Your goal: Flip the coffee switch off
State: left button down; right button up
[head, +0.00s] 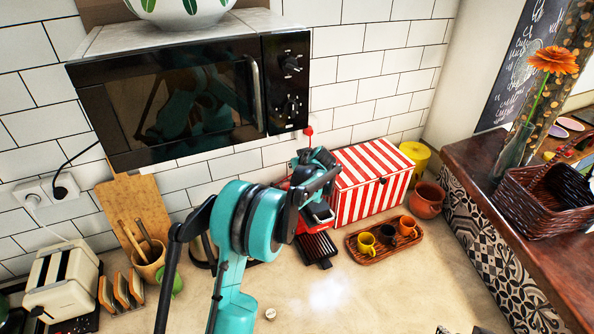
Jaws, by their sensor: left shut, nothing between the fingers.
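The red coffee machine (314,227) stands on the counter below the right end of the microwave, with a dark drip tray (316,249) in front. My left arm and gripper cover most of it. A small red knob (308,131) shows above the gripper; I cannot tell whether it is the switch. My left gripper (318,170) is shut and empty, over the upper part of the machine. Whether it touches the machine cannot be told. Only small parts that may be my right gripper (443,330) show at the bottom edge.
A red-and-white striped box (371,180) stands close right of the machine. A wooden tray (361,255) with small cups lies in front of it. The black microwave (190,97) hangs above left. The front counter is mostly clear.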

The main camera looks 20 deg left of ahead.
pick_arm(q)
jog(key=a+r+v, duration=0.1)
jog(key=v, duration=0.8)
jog(key=shift+w+r, duration=0.25)
jog(key=shift+w, duration=0.2)
jog(key=shift+d, duration=0.1)
